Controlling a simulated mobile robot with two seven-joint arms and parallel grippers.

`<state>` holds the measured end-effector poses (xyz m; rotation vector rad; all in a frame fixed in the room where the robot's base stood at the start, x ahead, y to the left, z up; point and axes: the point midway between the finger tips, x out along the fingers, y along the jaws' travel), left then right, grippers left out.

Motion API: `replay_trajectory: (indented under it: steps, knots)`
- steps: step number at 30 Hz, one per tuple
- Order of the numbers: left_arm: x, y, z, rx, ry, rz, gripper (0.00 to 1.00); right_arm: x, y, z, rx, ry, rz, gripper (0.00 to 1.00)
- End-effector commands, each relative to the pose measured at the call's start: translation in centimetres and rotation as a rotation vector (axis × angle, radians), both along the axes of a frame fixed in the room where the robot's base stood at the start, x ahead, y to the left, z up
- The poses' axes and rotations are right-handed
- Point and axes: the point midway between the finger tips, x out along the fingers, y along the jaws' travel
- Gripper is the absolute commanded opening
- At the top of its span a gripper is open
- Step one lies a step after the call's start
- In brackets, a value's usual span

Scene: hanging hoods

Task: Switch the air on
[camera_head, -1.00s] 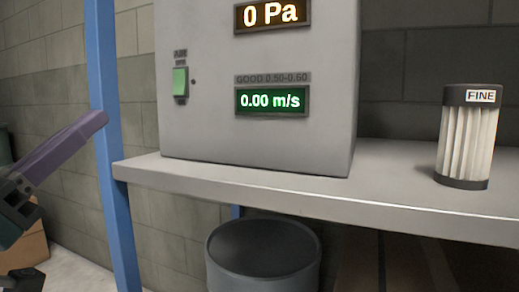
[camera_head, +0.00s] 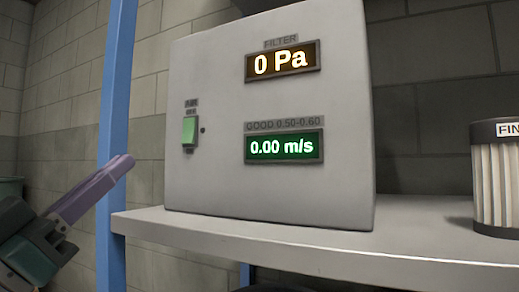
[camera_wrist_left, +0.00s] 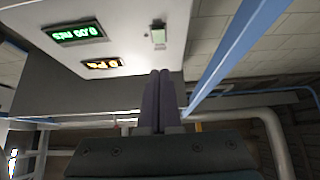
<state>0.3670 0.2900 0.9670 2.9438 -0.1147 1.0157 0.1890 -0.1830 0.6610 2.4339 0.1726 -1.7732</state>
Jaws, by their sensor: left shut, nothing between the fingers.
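The grey control box (camera_head: 225,120) stands on a shelf. Its air switch (camera_head: 189,131) is a pale green rocker at the left of the front face, with a small label above it and a small dark dot to its right. The filter display (camera_head: 282,62) reads 0 Pa and the green speed display (camera_head: 284,147) reads 0.00 m/s. My left gripper (camera_head: 128,162) is shut and empty, left of the box and lower than the switch, apart from both. In the left wrist view the shut fingers (camera_wrist_left: 159,75) point toward the switch (camera_wrist_left: 158,35), with a gap. My right gripper is not in view.
The grey shelf (camera_head: 300,246) runs below the box. A pleated filter (camera_head: 497,180) marked FIN, cut off by the edge, stands on the shelf at the right.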

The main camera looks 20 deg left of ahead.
Motion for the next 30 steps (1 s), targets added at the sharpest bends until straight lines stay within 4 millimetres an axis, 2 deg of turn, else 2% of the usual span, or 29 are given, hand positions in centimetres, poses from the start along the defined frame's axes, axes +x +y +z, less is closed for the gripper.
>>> replay_trajectory:
  steps: [1, 9, 11, 15, 21, 30]
  knots:
    - [0.9, -0.1, 0.9, 0.001, -0.007, -0.002, 0.0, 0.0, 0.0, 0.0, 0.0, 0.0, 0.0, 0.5]
    - [5.3, -0.4, 4.4, 0.0, -0.004, -0.001, 0.0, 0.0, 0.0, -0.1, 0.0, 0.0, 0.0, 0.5]
    - [6.3, -0.5, 3.7, -0.001, 0.0, -0.001, 0.0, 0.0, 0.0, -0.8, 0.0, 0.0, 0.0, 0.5]
    - [8.0, -0.6, 3.5, -0.001, 0.0, -0.001, 0.0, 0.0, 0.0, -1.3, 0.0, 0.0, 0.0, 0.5]
    - [9.0, -0.7, 3.5, 0.001, 0.001, -0.001, 0.0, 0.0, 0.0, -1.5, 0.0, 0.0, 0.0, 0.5]
    - [9.1, -0.7, 3.5, 0.001, 0.002, -0.001, 0.0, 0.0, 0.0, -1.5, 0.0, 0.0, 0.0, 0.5]
